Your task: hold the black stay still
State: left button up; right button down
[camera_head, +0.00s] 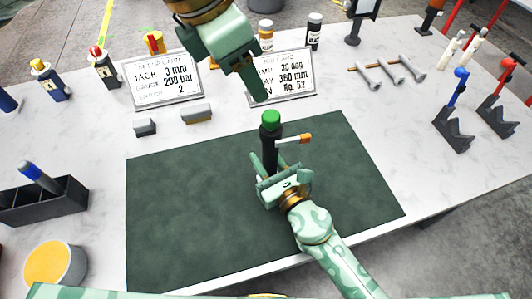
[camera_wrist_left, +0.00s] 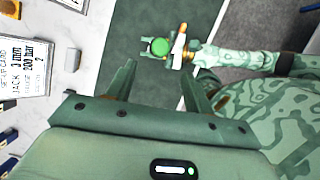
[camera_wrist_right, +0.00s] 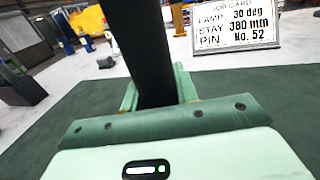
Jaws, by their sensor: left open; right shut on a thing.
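The black stay (camera_head: 269,155) stands about upright over the green mat (camera_head: 190,215), with a green top (camera_head: 271,118). An orange-and-white piece (camera_head: 296,139) sticks out from its side to the right. My right gripper (camera_head: 272,180) is shut on the stay low down; the right wrist view shows the dark shaft (camera_wrist_right: 145,50) between its fingers. My left gripper (camera_head: 257,92) is open and empty, above and behind the stay, apart from it. In the left wrist view the green top (camera_wrist_left: 160,46) lies beyond the open fingers (camera_wrist_left: 160,92). The stay's foot is hidden behind my right gripper.
A set-up card (camera_head: 163,82) and a job card (camera_head: 283,78) stand behind the mat. A dark bin (camera_head: 45,205) and a yellow-topped tin (camera_head: 55,264) are at left. Hammer-like tools and dark brackets (camera_head: 454,135) are at right.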

aim_at(271, 115)
pick_arm(q)
jog(key=w+d+r+n+y, duration=0.2)
jog(key=d+n+y, duration=0.1)
jog(key=d, duration=0.2)
pick_arm(e)
jog(key=shift+d, duration=0.1)
pick_arm(q)
jog(key=f+n, duration=0.1)
jog(key=f, duration=0.3)
jog(key=a+f+n+g, duration=0.1)
jog(key=f, duration=0.3)
jog(key=f+n, duration=0.2)
jog(key=f, duration=0.1)
jog(key=shift+s+a+f+g+y, duration=0.15)
jog(key=shift+f+g+y, duration=0.15)
jog(key=shift+f+g, duration=0.1)
